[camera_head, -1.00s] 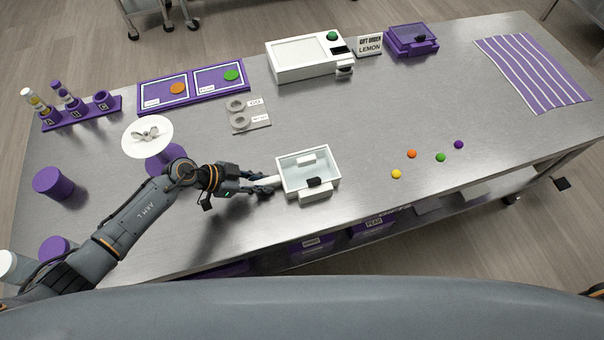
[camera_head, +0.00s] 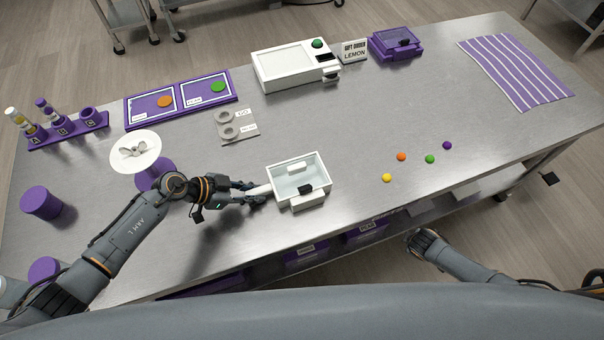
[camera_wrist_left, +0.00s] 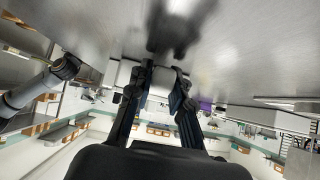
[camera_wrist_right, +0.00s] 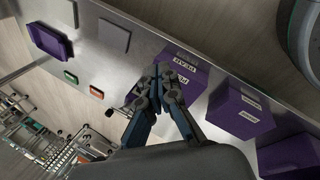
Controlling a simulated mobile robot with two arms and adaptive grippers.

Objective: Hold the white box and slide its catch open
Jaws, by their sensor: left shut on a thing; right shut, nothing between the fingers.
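The white box (camera_head: 277,171) stands on the steel table near its front edge, with a clear window on top. Its black catch (camera_head: 305,189) sits on the front side. A pale handle sticks out of its left side. My left gripper (camera_head: 262,193) is shut on that handle; in the left wrist view its fingers (camera_wrist_left: 162,95) close around a pale part. My right arm comes in at the lower right of the head view, with its hand beyond the table's front edge. In the right wrist view my right gripper (camera_wrist_right: 164,80) is shut and empty, in front of purple boxes below.
Several coloured gummies (camera_head: 401,156) lie right of the box. A white machine (camera_head: 268,82), a purple case (camera_head: 380,52) and a striped mat (camera_head: 510,72) are at the back. A white dish (camera_head: 128,162) on a purple stand is left. Purple bins (camera_wrist_right: 240,112) sit under the table.

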